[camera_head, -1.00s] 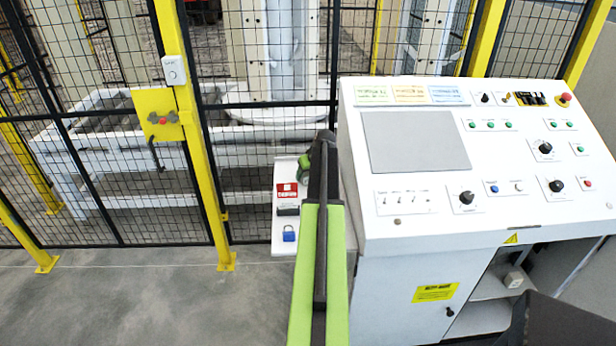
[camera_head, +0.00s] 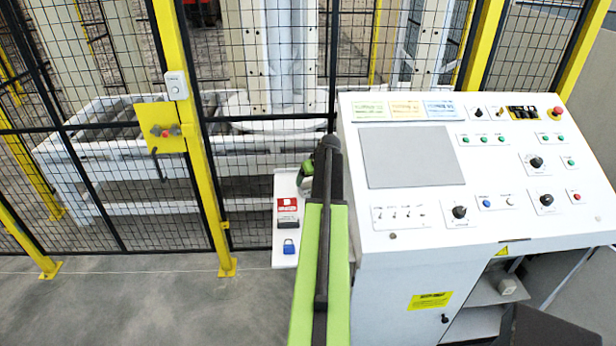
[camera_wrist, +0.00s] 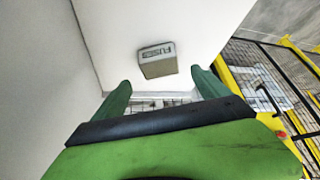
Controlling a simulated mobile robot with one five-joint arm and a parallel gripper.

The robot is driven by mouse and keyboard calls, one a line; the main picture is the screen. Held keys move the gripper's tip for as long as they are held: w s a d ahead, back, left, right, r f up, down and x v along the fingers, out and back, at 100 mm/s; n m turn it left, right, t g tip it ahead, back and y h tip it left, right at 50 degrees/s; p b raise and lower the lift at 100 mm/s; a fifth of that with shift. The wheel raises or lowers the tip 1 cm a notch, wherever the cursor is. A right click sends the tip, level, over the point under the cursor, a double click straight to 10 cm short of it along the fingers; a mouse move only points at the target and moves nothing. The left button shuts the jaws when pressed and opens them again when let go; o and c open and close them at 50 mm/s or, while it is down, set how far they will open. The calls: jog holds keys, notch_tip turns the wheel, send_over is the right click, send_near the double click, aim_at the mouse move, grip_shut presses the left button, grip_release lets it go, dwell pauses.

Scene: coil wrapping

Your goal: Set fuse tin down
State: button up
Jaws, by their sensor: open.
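The fuse tin (camera_wrist: 157,60) is a small grey-beige box with a "FUSES" label. In the wrist view it sits on a white surface, just beyond and between my fingertips, with a gap on both sides. My gripper (camera_wrist: 160,88) is open, its two green fingers apart and neither touching the tin. In the head view my gripper (camera_head: 306,172) is over the white side shelf (camera_head: 284,262), left of the control desk. My arm hides most of the gripper and the tin there.
A red-and-white box (camera_head: 287,211) and a blue padlock (camera_head: 289,247) are on the same shelf, left of my arm. The control desk (camera_head: 480,220) stands close on the right. A mesh fence with yellow posts (camera_head: 190,150) runs behind. Floor at lower left is clear.

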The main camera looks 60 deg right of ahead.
jog(key=p+v, duration=0.2)
jog(key=v, duration=0.3)
jog(key=w+a+f+n+g+y, duration=0.1)
jog(key=w+a, duration=0.5)
jog(key=a, duration=0.6)
jog(key=w+a+f+n+y, duration=0.1)
jog(key=w+a, duration=0.4)
jog(key=a, duration=0.7)
jog(key=w+a+f+n+g+y, duration=0.15)
jog(key=w+a, duration=0.45)
jog(key=a, duration=0.6)
jog(key=s+a+n+g, duration=0.1)
jog(key=s+a, duration=0.1)
jog(key=a, duration=1.4)
jog(key=s+a+n+g, duration=0.1)
jog(key=s+a+n, duration=0.1)
jog(key=a, duration=1.4)
jog(key=shift+s, duration=0.25)
jog(key=shift+g, duration=0.25)
